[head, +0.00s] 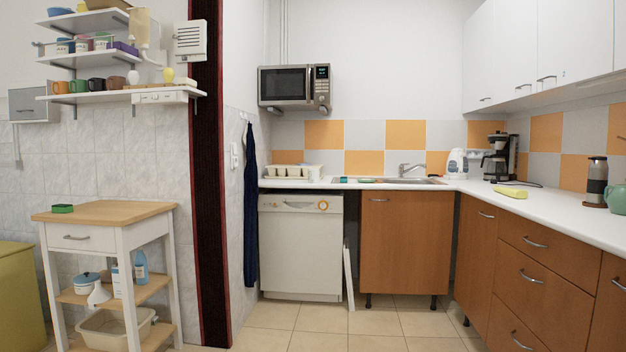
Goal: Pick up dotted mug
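I cannot make out a dotted mug for certain. Several small mugs stand in a row on the lowest wall shelf (110,97) at upper left: an orange mug (60,87), a green mug (78,86), a black mug (96,85) and a brown mug (115,84). They are too small to show any dots. A teal vessel (617,200) with a handle stands on the counter at the right edge, partly cut off by the frame, and no dots show on it. Neither of my grippers is in view.
A white counter (470,185) runs along the back and right, with a coffee maker (498,160), a yellow cloth (510,192) and a dark flask (596,183). A wooden-topped trolley (130,211) stands at left. The tiled floor (385,322) in the middle is clear.

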